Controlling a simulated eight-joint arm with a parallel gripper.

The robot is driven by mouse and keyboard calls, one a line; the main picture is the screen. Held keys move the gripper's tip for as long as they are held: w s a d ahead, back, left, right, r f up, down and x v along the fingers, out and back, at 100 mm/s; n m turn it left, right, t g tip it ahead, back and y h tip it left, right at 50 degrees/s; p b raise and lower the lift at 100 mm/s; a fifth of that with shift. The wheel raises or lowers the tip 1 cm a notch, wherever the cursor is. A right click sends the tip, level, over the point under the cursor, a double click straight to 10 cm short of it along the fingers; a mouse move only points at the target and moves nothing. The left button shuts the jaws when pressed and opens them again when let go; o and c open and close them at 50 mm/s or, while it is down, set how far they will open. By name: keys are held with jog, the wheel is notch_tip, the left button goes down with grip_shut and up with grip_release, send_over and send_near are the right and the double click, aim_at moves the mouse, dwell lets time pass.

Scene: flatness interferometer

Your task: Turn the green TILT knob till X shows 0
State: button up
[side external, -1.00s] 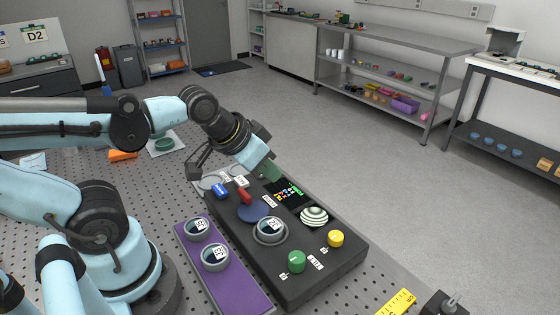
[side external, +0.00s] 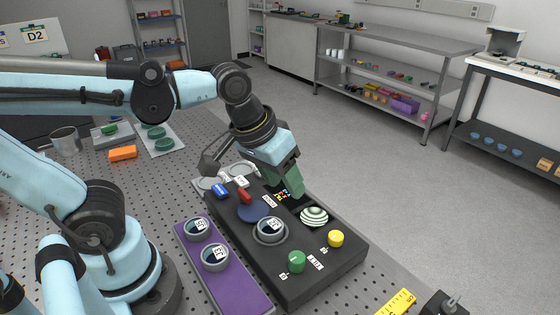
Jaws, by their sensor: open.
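The green TILT knob (side external: 296,261) stands at the near end of the dark instrument box (side external: 330,272), beside a white label. A yellow knob (side external: 336,238) stands to its right. The small display (side external: 281,194) with coloured digits is partly hidden by my gripper, and its X value is too small to read. My gripper (side external: 290,188) is open, with green fingers pointing down over the display area, well behind and apart from the green knob.
A purple tray (side external: 237,284) with two round labelled pieces lies left of the box. A yellow ruler-like strip (side external: 396,303) lies front right.

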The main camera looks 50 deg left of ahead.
aim_at(297, 257)
jog(key=shift+o, duration=0.2)
jog(key=s+d+r+n+g, duration=0.2)
jog(key=s+d+n+g, duration=0.1)
jog(key=d, duration=0.5)
jog(key=shift+r+g+y, duration=0.3)
jog(key=shift+r+g, duration=0.05)
jog(key=shift+g, duration=0.35)
jog(key=shift+d+f, duration=0.1)
jog(key=shift+f, duration=5.9)
jog(key=c, duration=1.1)
jog(key=shift+o, duration=0.2)
jog(key=m, duration=0.3)
jog(key=shift+w, duration=0.1)
jog(key=shift+m, duration=1.9)
